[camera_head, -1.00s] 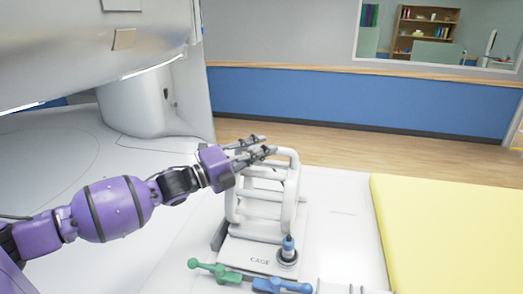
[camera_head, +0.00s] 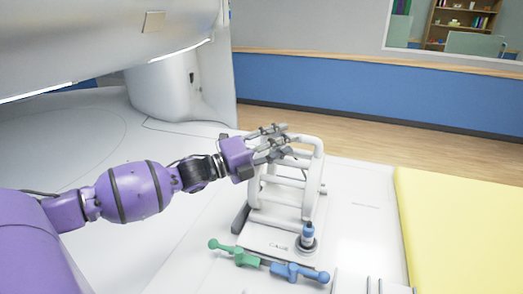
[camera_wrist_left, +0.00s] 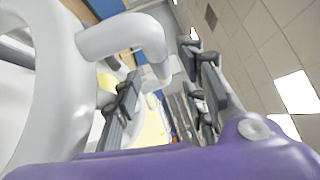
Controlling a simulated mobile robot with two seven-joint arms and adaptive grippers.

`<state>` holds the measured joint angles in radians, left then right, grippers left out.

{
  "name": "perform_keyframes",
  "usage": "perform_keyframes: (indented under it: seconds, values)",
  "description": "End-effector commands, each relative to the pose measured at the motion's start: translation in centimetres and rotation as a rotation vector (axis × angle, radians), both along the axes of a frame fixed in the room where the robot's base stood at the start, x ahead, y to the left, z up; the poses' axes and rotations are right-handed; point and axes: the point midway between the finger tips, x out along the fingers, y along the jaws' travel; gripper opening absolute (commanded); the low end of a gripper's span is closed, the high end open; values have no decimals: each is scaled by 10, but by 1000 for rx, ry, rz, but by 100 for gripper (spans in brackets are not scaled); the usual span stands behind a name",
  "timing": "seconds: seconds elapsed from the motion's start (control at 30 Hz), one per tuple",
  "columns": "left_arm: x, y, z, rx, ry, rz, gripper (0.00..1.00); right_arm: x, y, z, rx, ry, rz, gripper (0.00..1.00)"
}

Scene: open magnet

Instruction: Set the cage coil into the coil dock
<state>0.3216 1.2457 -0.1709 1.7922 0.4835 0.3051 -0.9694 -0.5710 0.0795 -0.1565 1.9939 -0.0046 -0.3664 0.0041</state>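The white cage coil (camera_head: 311,176), a frame of rounded bars, stands upright on a white base plate (camera_head: 262,236) with dark lettering, apparently the dock. I cannot tell whether the coil is fully seated. My left gripper (camera_head: 277,143) is at the coil's top, its fingers apart. In the left wrist view a thick white coil bar (camera_wrist_left: 122,36) curves in from the left towards the space between the spread fingers (camera_wrist_left: 165,95). No firm grip on the bar shows. My right gripper is not in view.
A blue-topped knob (camera_head: 308,234) stands on the plate's right front corner. A green handle (camera_head: 234,253) and a blue handle (camera_head: 300,272) lie in front. A yellow pad (camera_head: 465,230) is at the right. The large scanner housing (camera_head: 110,40) overhangs at upper left.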

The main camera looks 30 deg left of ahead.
Motion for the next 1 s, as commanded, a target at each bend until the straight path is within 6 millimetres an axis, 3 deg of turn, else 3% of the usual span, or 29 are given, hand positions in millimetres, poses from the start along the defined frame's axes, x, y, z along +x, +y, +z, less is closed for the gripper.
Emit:
perform_keyframes:
  seconds: [0.5, 0.7, 1.0]
  values:
    - [-74, 46, -12, 0, 0, 0, 39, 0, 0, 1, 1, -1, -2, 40]
    - [-89, 55, -13, 0, -2, -1, 39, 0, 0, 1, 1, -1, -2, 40]
    - [-92, 56, -13, 0, -3, -2, 39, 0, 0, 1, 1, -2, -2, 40]
